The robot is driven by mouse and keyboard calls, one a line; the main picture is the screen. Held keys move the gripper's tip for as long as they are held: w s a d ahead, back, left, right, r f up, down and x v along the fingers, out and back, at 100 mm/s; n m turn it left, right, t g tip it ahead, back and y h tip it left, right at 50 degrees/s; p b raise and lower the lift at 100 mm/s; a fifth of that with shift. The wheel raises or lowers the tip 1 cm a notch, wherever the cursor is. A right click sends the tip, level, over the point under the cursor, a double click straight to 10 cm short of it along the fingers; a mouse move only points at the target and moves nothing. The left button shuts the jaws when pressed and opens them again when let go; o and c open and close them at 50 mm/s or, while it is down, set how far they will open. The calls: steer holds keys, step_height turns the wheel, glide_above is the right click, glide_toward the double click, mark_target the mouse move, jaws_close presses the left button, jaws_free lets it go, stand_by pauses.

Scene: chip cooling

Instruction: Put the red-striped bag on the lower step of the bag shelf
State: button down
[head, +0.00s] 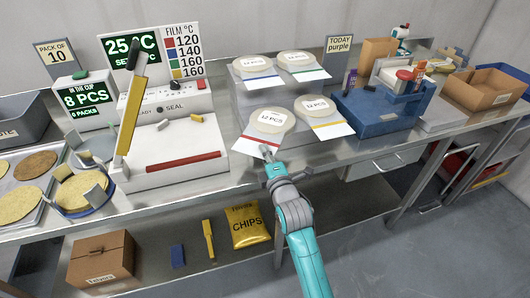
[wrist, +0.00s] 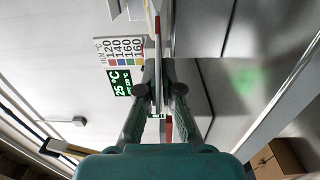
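The red-striped bag (head: 256,133), white with a pale round disc marked 12 PCS, is at the front left of the bag shelf (head: 238,98), level with its lower step. I cannot tell whether it rests on the step or hangs just above it. My gripper (head: 267,152) is at the bag's front edge. In the wrist view my gripper (wrist: 158,70) has its fingers closed in on the bag, seen edge-on as a thin strip (wrist: 157,32). A yellow-striped bag (head: 322,121) lies to its right on the lower step. Blue-striped (head: 252,75) and green-striped (head: 303,68) bags lie on the upper step.
A white sealer (head: 175,140) with a raised yellow-black lever (head: 131,110) stands left of the shelf. A blue bin (head: 375,112) stands to the right. Below are a cardboard box (head: 100,262) and a yellow chips bag (head: 247,227).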

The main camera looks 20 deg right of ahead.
steer(key=c, duration=1.3)
jaws_free()
steer(key=shift+f, duration=0.1)
steer(key=s, duration=1.2)
